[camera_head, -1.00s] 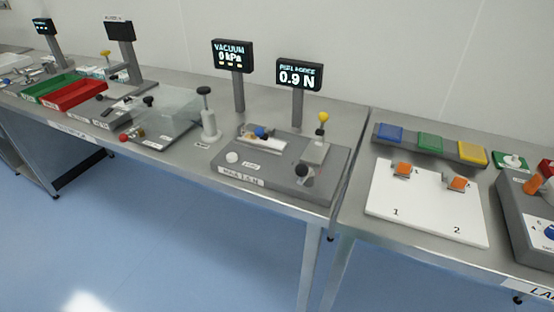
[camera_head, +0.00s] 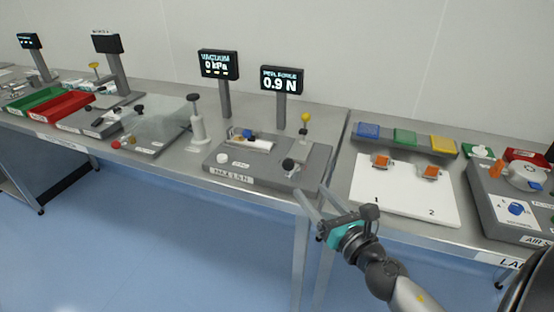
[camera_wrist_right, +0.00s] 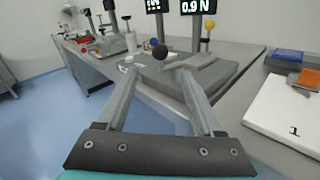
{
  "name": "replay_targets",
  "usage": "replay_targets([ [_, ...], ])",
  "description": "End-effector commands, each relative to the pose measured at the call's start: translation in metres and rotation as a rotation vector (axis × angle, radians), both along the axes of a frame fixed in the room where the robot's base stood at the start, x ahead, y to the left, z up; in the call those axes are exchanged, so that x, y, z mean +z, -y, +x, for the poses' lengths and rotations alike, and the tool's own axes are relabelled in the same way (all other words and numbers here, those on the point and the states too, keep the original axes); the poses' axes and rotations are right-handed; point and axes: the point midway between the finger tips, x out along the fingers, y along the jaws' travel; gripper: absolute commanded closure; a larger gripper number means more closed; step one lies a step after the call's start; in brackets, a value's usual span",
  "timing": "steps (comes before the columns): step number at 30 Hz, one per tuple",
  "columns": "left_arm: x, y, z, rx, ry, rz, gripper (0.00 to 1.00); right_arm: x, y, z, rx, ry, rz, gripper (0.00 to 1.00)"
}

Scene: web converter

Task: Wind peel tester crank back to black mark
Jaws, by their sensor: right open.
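The peel tester is a grey base (camera_head: 240,170) near the table's front edge, with a display (camera_head: 282,80) reading 0.9 N behind it. Its crank has a black knob (camera_head: 288,164) at the base's front right corner; the knob also shows in the right wrist view (camera_wrist_right: 159,52). A yellow-topped post (camera_head: 305,118) stands behind the crank. I cannot make out a black mark. My right gripper (camera_head: 312,200) is open and empty, in front of and below the crank, apart from it. In the right wrist view, the knob appears between its fingers (camera_wrist_right: 160,85). My left gripper is not in view.
A white board (camera_head: 405,190) with two orange-topped clips lies right of the tester. Blue, green and yellow pads (camera_head: 405,137) stand behind it. A vacuum display (camera_head: 218,64) and a white post (camera_head: 197,125) stand at left.

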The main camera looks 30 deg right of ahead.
Motion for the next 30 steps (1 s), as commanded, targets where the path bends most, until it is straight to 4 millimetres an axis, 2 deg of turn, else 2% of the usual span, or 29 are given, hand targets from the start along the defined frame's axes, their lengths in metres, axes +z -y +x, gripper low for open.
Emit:
replay_targets([
  [5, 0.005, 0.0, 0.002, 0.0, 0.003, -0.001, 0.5, 0.003, 0.0, 0.014, 0.002, 0.004, -0.004, 0.31],
  [18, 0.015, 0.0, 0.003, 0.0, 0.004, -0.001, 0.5, 0.002, 0.003, 0.076, 0.0, 0.003, 0.0, 0.31],
  [30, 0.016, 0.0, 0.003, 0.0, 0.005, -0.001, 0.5, 0.001, 0.006, 0.129, -0.001, 0.002, 0.003, 0.31],
])
